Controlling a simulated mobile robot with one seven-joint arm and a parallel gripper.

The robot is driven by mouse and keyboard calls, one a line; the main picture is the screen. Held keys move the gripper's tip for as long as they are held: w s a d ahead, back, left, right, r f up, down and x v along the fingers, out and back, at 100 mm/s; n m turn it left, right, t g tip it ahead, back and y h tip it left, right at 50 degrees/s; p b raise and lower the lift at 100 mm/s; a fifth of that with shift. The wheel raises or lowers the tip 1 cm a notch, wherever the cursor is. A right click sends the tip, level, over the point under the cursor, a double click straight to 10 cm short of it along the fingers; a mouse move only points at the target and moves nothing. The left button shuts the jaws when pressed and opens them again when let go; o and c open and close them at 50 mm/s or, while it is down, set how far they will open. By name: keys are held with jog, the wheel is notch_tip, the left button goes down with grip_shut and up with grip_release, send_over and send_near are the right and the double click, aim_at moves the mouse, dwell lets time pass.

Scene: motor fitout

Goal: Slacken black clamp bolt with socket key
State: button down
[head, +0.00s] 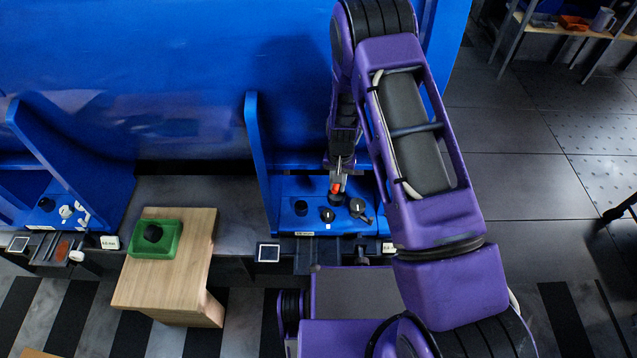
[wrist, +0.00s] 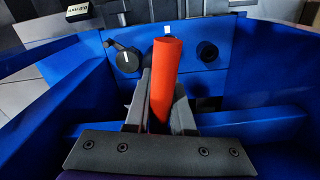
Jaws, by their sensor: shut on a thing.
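My gripper (head: 338,172) is shut on a red handle, which I take to be the socket key (head: 336,188). In the wrist view the red handle (wrist: 165,75) stands between the two grey fingers (wrist: 160,105). Its lower end is hidden, so I cannot tell whether it touches a bolt. Below it, the blue panel carries a black knob (head: 301,207), a black round part with a white mark (head: 327,214) and a black part with a lever (head: 357,207). The knob (wrist: 207,50) and lever part (wrist: 125,60) also show in the wrist view. Which is the clamp bolt is unclear.
Blue side walls (head: 257,150) flank the panel. A wooden stand (head: 190,260) at left holds a green tray (head: 170,250) with a black round object (head: 153,233). Another blue bay (head: 45,210) is at far left. Open floor (head: 520,185) lies at right.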

jog(key=a+f, duration=0.1)
jog(key=w+a+f, duration=0.1)
jog(key=f, duration=0.1)
jog(key=shift+a, duration=0.2)
jog(key=shift+m, duration=0.3)
jog(key=m, duration=0.3)
jog(key=shift+m, duration=0.3)
jog(key=m, duration=0.3)
jog(key=shift+m, duration=0.3)
jog(key=m, duration=0.6)
jog(key=shift+m, duration=0.4)
jog(key=shift+f+m, duration=0.25)
jog(key=shift+m, duration=0.35)
send_over(328, 213)
jog(key=shift+f, duration=2.55)
jog(key=shift+f, duration=1.45)
